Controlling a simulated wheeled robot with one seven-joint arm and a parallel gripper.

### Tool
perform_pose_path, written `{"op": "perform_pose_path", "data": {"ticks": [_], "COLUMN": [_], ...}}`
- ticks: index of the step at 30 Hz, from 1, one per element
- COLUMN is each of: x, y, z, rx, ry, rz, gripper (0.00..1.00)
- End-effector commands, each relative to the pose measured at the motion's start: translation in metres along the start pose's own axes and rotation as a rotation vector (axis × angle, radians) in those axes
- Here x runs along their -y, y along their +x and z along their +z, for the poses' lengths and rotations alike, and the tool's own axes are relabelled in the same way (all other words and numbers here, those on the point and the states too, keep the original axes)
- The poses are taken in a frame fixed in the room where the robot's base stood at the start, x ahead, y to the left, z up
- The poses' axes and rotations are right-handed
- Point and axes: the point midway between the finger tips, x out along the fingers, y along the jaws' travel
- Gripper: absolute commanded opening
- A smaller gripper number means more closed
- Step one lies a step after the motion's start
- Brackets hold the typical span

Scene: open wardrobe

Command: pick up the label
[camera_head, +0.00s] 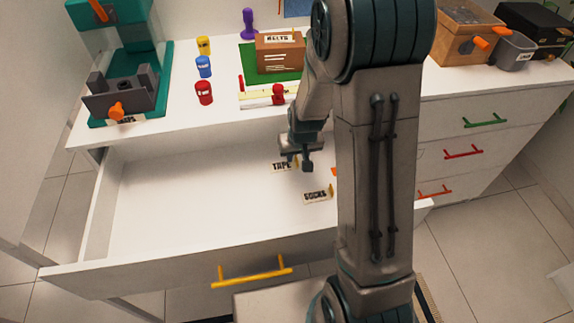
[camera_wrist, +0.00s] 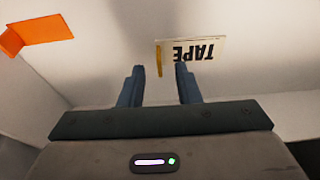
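A cream label printed TAPE (camera_head: 283,166) with a yellow edge lies in the open white drawer (camera_head: 160,205). It shows upside down in the wrist view (camera_wrist: 198,50), just beyond the fingertips and a little right of centre. A second label, SOCKS (camera_head: 317,195), lies nearer the drawer front. My gripper (camera_head: 297,164) is over the drawer beside the TAPE label. Whether the fingers touch the drawer floor I cannot tell.
An orange piece (camera_wrist: 38,33) lies in the drawer, partly hidden by my arm in the head view. The drawer front has a yellow handle (camera_head: 252,271). The left half of the drawer is empty. A brown BELTS box (camera_head: 280,54) and several small cans stand on the top above.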

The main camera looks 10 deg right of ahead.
Motion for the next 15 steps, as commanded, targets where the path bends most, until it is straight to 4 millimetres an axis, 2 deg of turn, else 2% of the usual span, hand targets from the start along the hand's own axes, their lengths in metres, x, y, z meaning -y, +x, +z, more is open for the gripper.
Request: {"op": "perform_pose_path", "data": {"ticks": [3,6,14,15], "x": [-0.001,-0.001,-0.001,-0.001], "y": [0.016,0.023,0.024,0.024], "z": [0.000,0.000,-0.001,-0.001], "rx": [0.002,0.001,-0.001,-0.001], "ry": [0.000,0.000,0.000,0.000], "rz": [0.000,0.000,0.000,0.000], "gripper": [0.30,0.30,0.30,0.24]}}
